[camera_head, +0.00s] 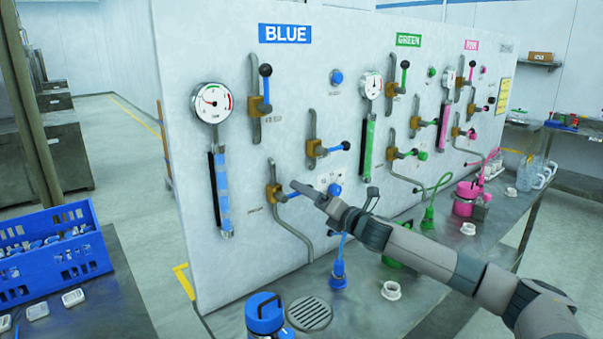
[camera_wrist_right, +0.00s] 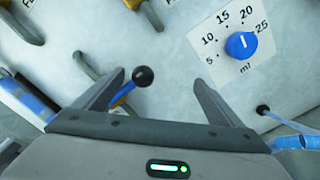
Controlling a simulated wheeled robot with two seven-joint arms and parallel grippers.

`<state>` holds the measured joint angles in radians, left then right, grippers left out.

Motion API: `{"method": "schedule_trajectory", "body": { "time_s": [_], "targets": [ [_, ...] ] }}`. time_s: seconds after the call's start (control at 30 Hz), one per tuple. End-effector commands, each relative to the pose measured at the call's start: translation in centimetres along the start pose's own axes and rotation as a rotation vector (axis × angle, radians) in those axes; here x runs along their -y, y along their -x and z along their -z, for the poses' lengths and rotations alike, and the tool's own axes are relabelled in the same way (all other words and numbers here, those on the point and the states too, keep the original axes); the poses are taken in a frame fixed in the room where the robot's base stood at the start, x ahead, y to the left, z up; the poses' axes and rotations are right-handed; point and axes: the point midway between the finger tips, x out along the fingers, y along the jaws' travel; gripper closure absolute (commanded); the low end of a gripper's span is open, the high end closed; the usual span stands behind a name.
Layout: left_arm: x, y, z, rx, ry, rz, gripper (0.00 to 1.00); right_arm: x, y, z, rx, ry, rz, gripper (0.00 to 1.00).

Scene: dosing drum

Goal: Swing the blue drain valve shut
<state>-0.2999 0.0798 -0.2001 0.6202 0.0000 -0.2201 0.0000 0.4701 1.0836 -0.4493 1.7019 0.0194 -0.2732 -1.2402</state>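The blue station's lowest valve (camera_head: 273,194) has a brass body on the panel, with a pipe curving down from it. Its label is too small to read, so I cannot confirm it is the drain. My right gripper (camera_head: 298,187) is in front of its right side and hides much of the lever. In the right wrist view, a blue lever with a black ball (camera_wrist_right: 143,76) shows between the fingers of my right gripper (camera_wrist_right: 160,77). The fingers are apart, with the ball nearer the left finger and a gap to the right one. My left gripper is not in view.
A blue dosing dial (camera_wrist_right: 241,45) is right of the lever. Other blue valves (camera_head: 315,148) sit above, beside a gauge (camera_head: 211,102). A blue-lidded container (camera_head: 265,313) and a drain grate (camera_head: 310,313) are on the bench below. Green and pink stations lie right.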

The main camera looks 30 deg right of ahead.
Motion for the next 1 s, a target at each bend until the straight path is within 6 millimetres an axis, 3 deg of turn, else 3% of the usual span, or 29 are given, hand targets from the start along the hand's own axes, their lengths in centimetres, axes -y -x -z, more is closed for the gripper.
{"method": "schedule_trajectory", "body": {
  "time_s": [0.43,0.8,1.0],
  "targets": [
    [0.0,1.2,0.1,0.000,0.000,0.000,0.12,-1.3,0.0,0.2,-0.004,0.000,0.002,0.12],
    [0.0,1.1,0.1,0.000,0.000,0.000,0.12,-1.3,0.1,0.1,-0.002,0.000,0.001,0.12],
    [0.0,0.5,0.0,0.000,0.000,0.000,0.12,-1.1,1.2,0.3,-0.002,0.002,0.002,0.12]
  ]
}}
